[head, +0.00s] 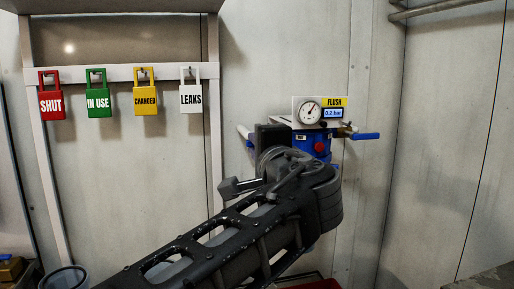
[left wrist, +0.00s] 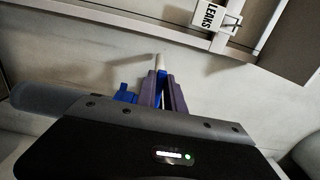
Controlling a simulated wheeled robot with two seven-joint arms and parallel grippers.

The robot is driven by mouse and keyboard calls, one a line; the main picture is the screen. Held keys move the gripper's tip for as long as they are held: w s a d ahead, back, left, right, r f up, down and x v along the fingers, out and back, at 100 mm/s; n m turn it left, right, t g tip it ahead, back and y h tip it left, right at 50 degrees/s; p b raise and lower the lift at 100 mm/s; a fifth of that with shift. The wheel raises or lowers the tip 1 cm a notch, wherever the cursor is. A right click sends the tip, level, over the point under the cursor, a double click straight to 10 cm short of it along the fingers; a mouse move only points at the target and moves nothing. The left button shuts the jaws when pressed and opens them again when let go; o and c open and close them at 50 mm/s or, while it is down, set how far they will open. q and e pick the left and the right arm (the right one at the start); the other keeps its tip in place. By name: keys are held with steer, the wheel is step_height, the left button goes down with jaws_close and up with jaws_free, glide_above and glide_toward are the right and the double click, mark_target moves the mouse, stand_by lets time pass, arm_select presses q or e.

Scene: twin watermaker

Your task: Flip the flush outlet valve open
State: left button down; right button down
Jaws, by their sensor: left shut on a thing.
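The flush unit has a blue housing (head: 313,144) with a red button, below a dial gauge (head: 309,112) and a FLUSH display reading 0.2 bar. A blue lever (head: 367,136) on a brass valve sticks out level to its right. A pale pipe end (head: 244,131) shows on its left, with a bit of blue below it. My left gripper (head: 273,140) is in front of the unit's left side and hides part of it. In the left wrist view its fingers (left wrist: 161,92) are closed on a narrow blue valve handle (left wrist: 158,89). My right gripper is out of view.
Red, green, yellow and white tags (head: 191,96) shaped like padlocks hang on a rail at the left. A grey pipe (head: 430,9) runs at the top right. The wall right of the unit is clear.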

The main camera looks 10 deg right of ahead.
arm_select(q)
steer(key=shift+f, duration=0.1)
steer(key=c, duration=1.7)
jaws_free()
steer(key=s, duration=0.7)
steer(key=shift+s+d, duration=0.25)
steer(key=shift+s, duration=0.15)
